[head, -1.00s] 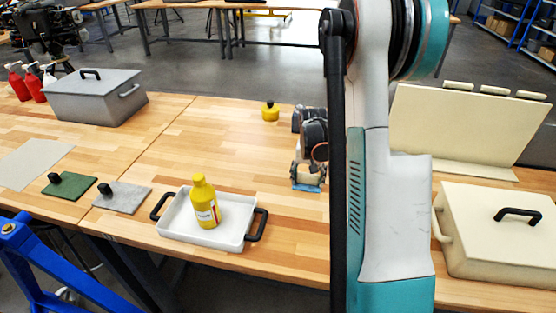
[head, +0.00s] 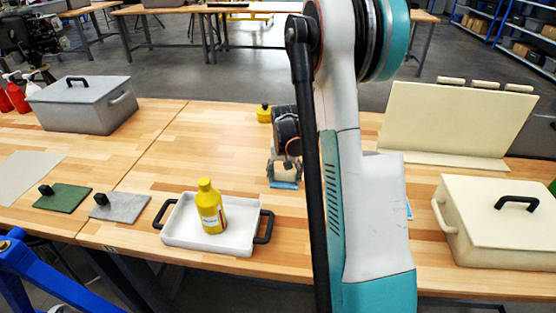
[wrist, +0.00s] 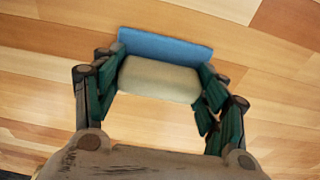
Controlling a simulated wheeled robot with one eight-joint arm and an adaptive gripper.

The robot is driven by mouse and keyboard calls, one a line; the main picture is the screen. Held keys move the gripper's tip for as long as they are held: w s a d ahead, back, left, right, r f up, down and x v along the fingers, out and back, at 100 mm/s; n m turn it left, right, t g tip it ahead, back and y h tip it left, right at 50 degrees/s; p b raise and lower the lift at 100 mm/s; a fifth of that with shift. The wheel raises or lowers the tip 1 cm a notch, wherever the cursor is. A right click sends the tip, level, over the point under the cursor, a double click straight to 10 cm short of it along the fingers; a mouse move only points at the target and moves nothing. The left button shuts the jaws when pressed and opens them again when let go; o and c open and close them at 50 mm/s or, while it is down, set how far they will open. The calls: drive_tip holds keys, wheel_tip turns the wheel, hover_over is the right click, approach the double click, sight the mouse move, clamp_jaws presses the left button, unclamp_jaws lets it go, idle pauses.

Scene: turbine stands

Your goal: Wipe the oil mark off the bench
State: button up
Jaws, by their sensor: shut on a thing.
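My gripper (head: 285,170) is shut on a cream block with a blue pad (head: 284,185) under it, low over the bench (head: 190,150) behind the white tray. In the wrist view the cream block (wrist: 160,79) sits between the two fingers (wrist: 162,72), with the blue pad (wrist: 165,46) along its far edge. I cannot tell whether the pad touches the wood. No oil mark shows in either view; my arm hides part of the bench.
A white tray (head: 180,236) holds a yellow bottle (head: 210,208). A yellow pot (head: 264,113) stands behind my gripper. Green (head: 68,198) and grey (head: 125,208) plates lie left. A grey box (head: 85,108), cream box (head: 490,235) and cream panel (head: 450,120) stand around. A light-blue piece (head: 409,211) shows beside my arm.

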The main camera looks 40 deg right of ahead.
wheel_tip(320, 180, up, 4)
drive_tip(key=shift+a+r+p, duration=0.1)
drive_tip(key=shift+a+p, duration=0.05)
drive_tip(key=shift+p, duration=0.8)
drive_tip(key=shift+w+r, duration=0.2)
drive_tip(key=shift+r, duration=0.05)
drive_tip(key=shift+r+p, duration=1.2)
drive_tip(key=shift+r, duration=0.65)
